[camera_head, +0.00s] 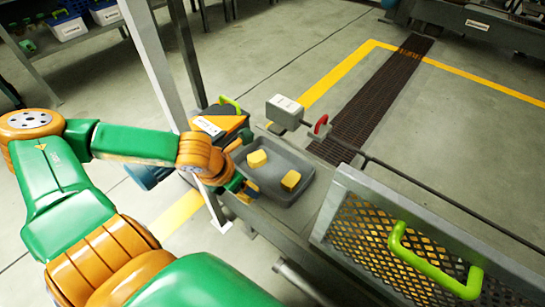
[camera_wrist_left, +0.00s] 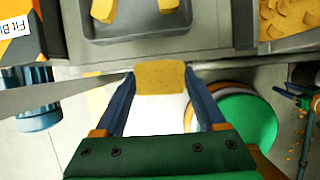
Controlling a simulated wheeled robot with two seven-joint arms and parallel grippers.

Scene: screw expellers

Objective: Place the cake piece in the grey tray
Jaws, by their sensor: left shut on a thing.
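The grey tray (camera_head: 271,174) sits on the machine frame in the middle of the head view, with a yellow cake piece (camera_head: 257,158) in its far left part and another (camera_head: 290,180) near its right side. My left gripper (camera_head: 246,190) is at the tray's near left edge. In the left wrist view, its fingers (camera_wrist_left: 160,82) are shut on a third yellow cake piece (camera_wrist_left: 160,77), held at the fingertips. The tray (camera_wrist_left: 210,22) lies just beyond this held piece, with parts of two pieces in it.
A mesh guard with a green handle (camera_head: 430,268) stands to the right of the tray. A rod with a red knob (camera_head: 320,125) and a grey box (camera_head: 285,110) are behind it. An orange and black unit (camera_head: 218,124) stands at the tray's back left.

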